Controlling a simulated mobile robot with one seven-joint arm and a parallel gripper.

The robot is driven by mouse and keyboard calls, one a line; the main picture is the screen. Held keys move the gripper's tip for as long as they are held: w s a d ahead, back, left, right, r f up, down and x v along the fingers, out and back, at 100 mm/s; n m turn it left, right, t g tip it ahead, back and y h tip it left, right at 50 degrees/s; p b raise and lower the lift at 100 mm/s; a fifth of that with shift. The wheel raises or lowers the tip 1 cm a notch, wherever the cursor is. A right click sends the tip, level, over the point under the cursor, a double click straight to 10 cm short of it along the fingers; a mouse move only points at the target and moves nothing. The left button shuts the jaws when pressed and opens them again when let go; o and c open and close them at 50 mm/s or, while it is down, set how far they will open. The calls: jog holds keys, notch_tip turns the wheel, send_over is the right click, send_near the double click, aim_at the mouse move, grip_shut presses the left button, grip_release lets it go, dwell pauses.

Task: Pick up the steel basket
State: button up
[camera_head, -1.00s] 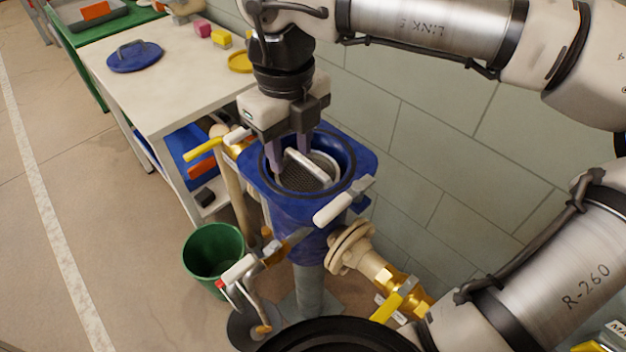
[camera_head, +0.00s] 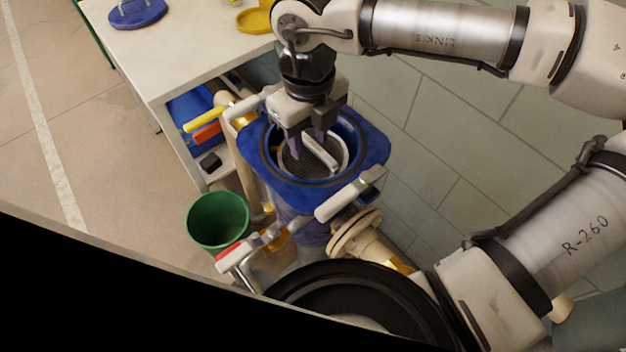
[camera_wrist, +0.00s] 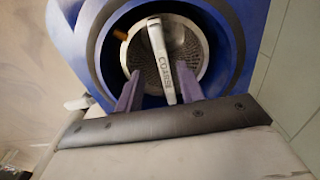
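The steel basket (camera_head: 300,163) sits inside the round opening of a blue housing (camera_head: 262,176). It is a perforated metal cup with a light bar handle across its top; the wrist view also shows the basket (camera_wrist: 188,42) and the handle (camera_wrist: 160,60), marked "COARSE". My gripper (camera_head: 308,146) points down over the opening, its purple fingers apart. In the wrist view my gripper (camera_wrist: 158,84) has one finger on each side of the handle's near end, with gaps visible. I cannot tell how far the fingertips are above the basket. The basket's lower part is hidden in the housing.
Light-coloured clamp handles (camera_head: 350,196) stick out around the housing. A white-topped table (camera_head: 185,55) stands to the left, with a blue lid (camera_head: 138,13) on it. A green bucket (camera_head: 218,220) is on the floor. A tiled wall is close on the right.

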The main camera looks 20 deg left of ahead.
jog(key=f, duration=0.5)
jog(key=shift+w+d+p, duration=0.2)
jog(key=shift+p, duration=0.1)
grip_shut()
dwell(1.1)
